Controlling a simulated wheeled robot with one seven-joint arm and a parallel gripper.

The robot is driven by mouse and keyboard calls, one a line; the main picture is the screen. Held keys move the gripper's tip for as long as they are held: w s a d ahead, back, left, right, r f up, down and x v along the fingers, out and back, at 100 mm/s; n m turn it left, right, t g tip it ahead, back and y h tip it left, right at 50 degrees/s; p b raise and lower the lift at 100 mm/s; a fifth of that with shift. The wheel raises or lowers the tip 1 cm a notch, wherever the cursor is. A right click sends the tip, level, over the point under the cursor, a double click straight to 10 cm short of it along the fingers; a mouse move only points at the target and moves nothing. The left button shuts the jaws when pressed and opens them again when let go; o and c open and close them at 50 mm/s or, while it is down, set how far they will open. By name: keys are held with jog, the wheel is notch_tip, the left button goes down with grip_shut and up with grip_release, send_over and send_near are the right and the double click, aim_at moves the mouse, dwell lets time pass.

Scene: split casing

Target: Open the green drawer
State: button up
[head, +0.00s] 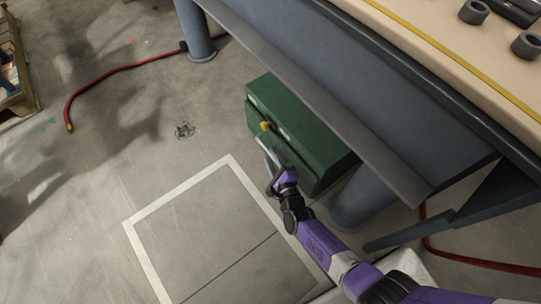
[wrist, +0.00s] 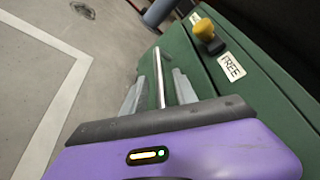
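The green drawer unit (head: 305,128) hangs under the workbench in the head view. Its front (wrist: 193,62) fills the right of the wrist view and looks closed. A pale metal bar handle (wrist: 159,77) runs along the front. A yellow knob (wrist: 204,29) on a dark base sits near a white label reading "FREE" (wrist: 231,67); the knob also shows in the head view (head: 265,126). My gripper (wrist: 158,88) is at the front, its two fingers apart on either side of the bar, with gaps visible. In the head view my gripper (head: 274,181) partly hides the front.
The workbench (head: 400,95) overhangs the drawer unit, with a thick grey leg (head: 357,203) close to the right. Open floor with a white-lined rectangle (head: 180,190) lies in front. A red hose (head: 105,73) lies on the floor farther off.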

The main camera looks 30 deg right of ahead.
jog(key=shift+b+x, duration=0.4)
jog(key=shift+x, duration=0.8)
grip_shut()
dwell(0.6)
